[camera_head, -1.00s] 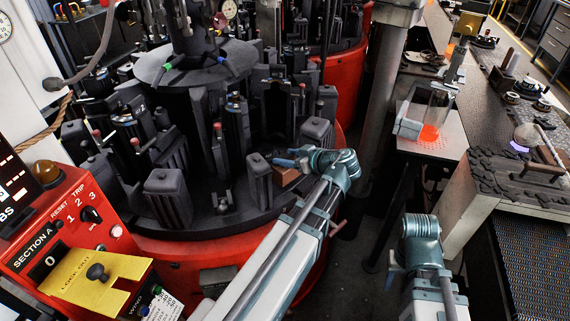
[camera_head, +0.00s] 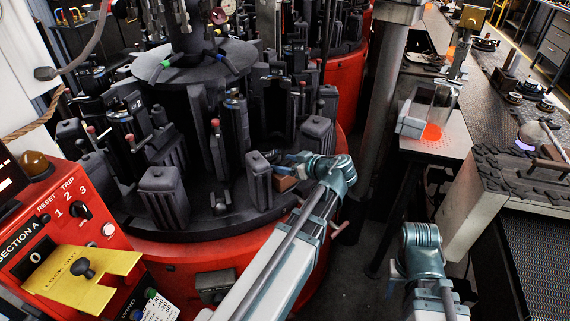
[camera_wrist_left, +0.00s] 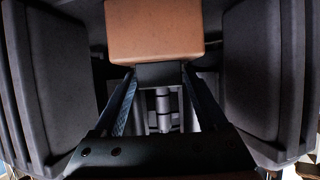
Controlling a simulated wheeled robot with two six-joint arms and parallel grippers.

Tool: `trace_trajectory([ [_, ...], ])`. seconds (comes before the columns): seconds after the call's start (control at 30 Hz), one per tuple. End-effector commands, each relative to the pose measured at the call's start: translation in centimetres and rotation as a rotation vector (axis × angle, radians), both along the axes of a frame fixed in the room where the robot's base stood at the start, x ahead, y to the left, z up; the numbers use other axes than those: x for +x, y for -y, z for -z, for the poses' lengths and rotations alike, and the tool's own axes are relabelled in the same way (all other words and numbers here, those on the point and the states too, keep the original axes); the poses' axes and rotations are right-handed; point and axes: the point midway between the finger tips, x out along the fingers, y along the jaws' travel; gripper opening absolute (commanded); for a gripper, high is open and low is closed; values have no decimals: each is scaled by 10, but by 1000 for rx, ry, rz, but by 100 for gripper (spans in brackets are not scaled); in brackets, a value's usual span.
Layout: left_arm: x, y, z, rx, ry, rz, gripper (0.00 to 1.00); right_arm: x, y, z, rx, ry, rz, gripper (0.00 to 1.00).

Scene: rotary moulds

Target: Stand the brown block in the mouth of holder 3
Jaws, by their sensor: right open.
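The brown block (camera_head: 286,183) is low beside a dark mould (camera_head: 259,180) on the rotary table's near right rim. In the left wrist view, the block (camera_wrist_left: 155,30) sits level between a left dark wall (camera_wrist_left: 55,75) and a right dark wall (camera_wrist_left: 262,70), with a gap on each side. My left gripper (camera_wrist_left: 160,74) has its fingertips against a dark grey piece directly under the block. Its tips are mostly hidden in the head view. I cannot make out a holder number or whether the block rests on anything. My right gripper (camera_head: 391,278) is open and empty, low at right, partly hidden by its wrist.
Several dark moulds and red-tipped levers crowd the table (camera_head: 215,210) around a central column. A red control panel (camera_head: 60,235) with a yellow plate stands at front left. A grey bench (camera_head: 450,130) and conveyor are at right. Dark floor lies between.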

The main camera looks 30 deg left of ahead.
Motion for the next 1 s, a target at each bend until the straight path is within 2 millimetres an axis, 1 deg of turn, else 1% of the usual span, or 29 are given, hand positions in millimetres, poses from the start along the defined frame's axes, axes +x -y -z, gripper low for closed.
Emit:
trace_trajectory([
  [0.03,0,0,0,0,0,0,86,0,0,0,0,0,0,48],
  [0.07,0,0,0,0,0,0,91,0,0,0,0,0,0,48],
  [0.1,0,0,0,0,0,0,92,0,0,0,0,0,0,48],
  [0.33,0,0,-1,0,0,0,92,0,0,-1,0,0,0,48],
  [0.43,0,0,-5,0,0,0,92,0,0,-5,0,0,0,48],
  [0.57,-5,18,-15,0,-1,4,92,0,0,-15,0,0,0,48],
  [0.8,-16,61,-37,0,-1,5,92,0,0,-37,0,0,1,48],
  [1.0,-23,89,-50,0,0,4,92,0,0,-50,0,0,1,48],
])
